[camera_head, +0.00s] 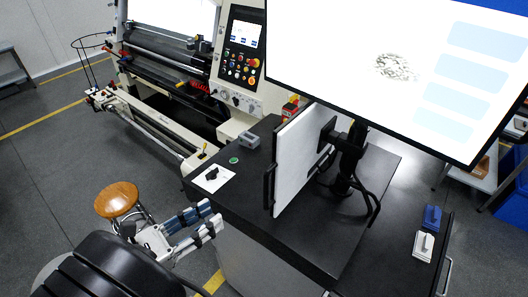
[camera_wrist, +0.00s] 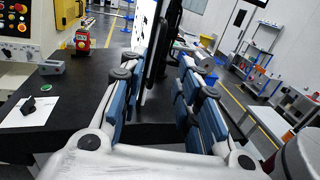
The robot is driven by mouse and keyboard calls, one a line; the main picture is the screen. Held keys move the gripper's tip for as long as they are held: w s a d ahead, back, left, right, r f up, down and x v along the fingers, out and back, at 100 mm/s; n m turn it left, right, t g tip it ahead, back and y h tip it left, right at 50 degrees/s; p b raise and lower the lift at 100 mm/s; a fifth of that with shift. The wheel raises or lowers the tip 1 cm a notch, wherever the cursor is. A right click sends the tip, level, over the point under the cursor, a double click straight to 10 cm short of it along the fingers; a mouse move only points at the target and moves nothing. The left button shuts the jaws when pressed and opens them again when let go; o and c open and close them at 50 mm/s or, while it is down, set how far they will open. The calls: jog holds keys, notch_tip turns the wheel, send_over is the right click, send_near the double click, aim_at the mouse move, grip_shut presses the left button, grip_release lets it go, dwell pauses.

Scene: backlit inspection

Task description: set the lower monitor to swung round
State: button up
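The lower monitor (camera_head: 296,165) is a thin upright panel over the dark cabinet top, seen at a steep angle with a pale face and dark handles at its edges. A black bracket (camera_head: 328,134) joins it to a post. In the wrist view the lower monitor (camera_wrist: 145,32) is nearly edge-on, ahead of and between my fingers. My gripper (camera_head: 209,214) is at the cabinet's near left side, apart from the monitor. In the wrist view my gripper (camera_wrist: 160,80) is open, with blue-padded fingers wide apart and nothing between the pads.
A large bright upper monitor (camera_head: 410,65) hangs at upper right. The black cabinet top (camera_head: 240,180) carries a white card with a black knob (camera_head: 212,174) and a green button. Cables (camera_head: 372,205) hang by the post. A wooden stool (camera_head: 116,199) stands left. A machine control panel (camera_head: 243,45) rises behind.

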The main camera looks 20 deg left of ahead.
jog(key=p+x, duration=0.3)
jog(key=x, duration=1.4)
jog(key=shift+w+d, duration=0.1)
jog(key=shift+d, duration=0.2)
jog(key=shift+c, duration=0.3)
grip_shut()
